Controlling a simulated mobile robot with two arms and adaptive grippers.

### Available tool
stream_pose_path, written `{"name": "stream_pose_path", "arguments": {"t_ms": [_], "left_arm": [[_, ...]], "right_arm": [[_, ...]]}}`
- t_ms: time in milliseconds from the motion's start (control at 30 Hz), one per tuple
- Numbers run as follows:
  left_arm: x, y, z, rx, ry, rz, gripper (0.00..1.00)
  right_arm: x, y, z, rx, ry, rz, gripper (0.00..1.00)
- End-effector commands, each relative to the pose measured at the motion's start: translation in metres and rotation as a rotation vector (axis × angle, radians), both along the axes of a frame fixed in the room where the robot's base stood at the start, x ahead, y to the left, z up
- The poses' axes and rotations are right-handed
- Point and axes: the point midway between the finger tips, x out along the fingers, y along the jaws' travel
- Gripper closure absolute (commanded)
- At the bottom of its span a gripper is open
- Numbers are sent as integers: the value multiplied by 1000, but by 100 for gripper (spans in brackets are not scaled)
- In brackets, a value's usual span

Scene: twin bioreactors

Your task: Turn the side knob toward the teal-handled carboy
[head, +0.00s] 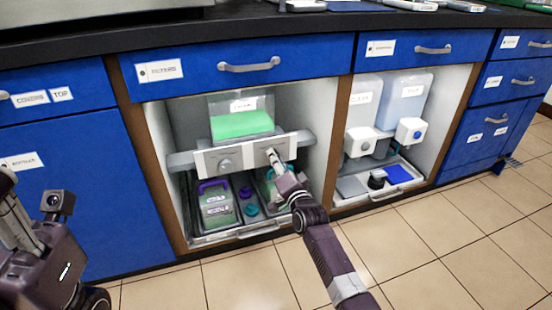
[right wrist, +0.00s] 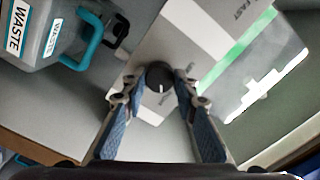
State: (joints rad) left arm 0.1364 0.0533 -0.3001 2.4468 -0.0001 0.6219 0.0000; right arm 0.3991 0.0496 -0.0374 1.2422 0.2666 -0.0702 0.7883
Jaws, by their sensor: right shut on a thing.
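A white panel (head: 240,158) carries a grey knob (head: 225,163) on its left half. My right gripper (head: 273,160) is at the panel's right half, hiding the knob there. In the right wrist view, the round black side knob (right wrist: 160,75) with a white pointer line sits between the fingertips of my right gripper (right wrist: 156,92), which is shut on it. The teal-handled carboy (head: 262,186) stands below, partly hidden by my arm; its teal handle (right wrist: 80,45) shows upper left in the wrist view. My left gripper (head: 14,215) is only partly visible at the left edge.
A purple-handled carboy (head: 216,208) stands in the tray on the left, with small purple and teal caps (head: 250,208) beside it. A clear vessel with green liquid (head: 242,122) is above the panel. Two white dispensers (head: 362,140) stand in the right bay.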

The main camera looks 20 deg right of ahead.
Motion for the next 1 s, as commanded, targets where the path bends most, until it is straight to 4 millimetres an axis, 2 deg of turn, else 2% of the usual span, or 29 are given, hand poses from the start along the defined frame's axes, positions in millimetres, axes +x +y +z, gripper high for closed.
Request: {"name": "stream_pose_path", "arguments": {"t_ms": [367,400,533,833,1000], "left_arm": [[0,0,0,0,1,-1,60],[0,0,0,0,1,-1,60],[0,0,0,0,1,-1,60],[1,0,-1,1,3,1,60],[1,0,-1,1,2,0,60]], "right_arm": [[0,-1,-1,7,2,-1,98],[0,-1,-1,7,2,-1,70],[0,-1,-1,6,2,-1,56],[-1,0,-1,5,1,-1,56],[-12,0,-1,5,0,0,56]]}}
